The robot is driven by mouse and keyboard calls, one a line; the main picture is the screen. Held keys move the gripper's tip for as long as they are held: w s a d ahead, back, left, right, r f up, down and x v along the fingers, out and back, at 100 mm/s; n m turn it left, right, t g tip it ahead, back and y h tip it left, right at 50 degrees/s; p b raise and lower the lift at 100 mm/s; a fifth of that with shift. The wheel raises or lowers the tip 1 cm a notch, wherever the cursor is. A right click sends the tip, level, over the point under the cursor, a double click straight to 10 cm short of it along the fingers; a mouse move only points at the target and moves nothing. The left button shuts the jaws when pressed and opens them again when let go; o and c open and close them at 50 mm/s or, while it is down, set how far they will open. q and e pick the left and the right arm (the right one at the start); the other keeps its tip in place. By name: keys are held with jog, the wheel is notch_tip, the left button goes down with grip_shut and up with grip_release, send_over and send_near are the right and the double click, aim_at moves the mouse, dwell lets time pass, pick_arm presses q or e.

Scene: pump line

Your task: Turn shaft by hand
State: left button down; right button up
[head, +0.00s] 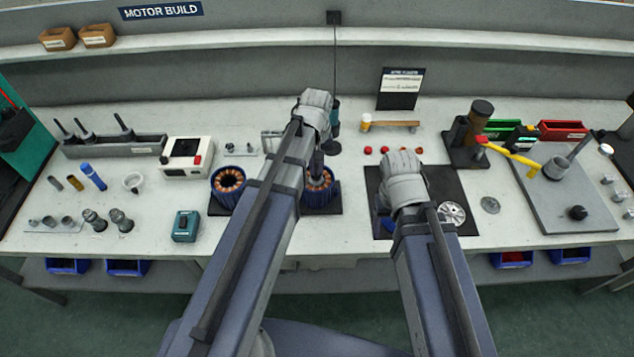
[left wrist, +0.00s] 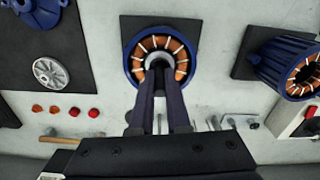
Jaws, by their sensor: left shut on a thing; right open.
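A blue motor housing with copper windings (head: 322,197) stands on a dark mat at mid-table. It also shows in the left wrist view (left wrist: 133,52), with a grey round part, seemingly the shaft or rotor end (left wrist: 160,62), in its centre. My left gripper (head: 318,168) points down into this housing. Its two fingers (left wrist: 163,80) are shut at the grey centre part and hide some of it. My right gripper (head: 403,183) is over the dark mat to the right, beside a blue part (head: 384,228). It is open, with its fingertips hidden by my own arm.
A second wound housing (head: 228,185) stands close on the left. A silver disc (head: 452,214) lies on the right mat (head: 465,190). A hanging tool (head: 333,130) is just behind my left gripper. A grey plate with a yellow-handled tool (head: 512,153) is at right.

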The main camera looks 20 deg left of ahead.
pick_arm(q)
jog(key=m, duration=1.1)
jog(key=shift+m, duration=0.3)
jog(key=c, duration=0.8)
grip_release()
jog(key=shift+c, duration=0.6)
notch_tip(320, 180, up, 6)
jog(key=p, duration=0.6)
jog(key=shift+r, duration=0.1)
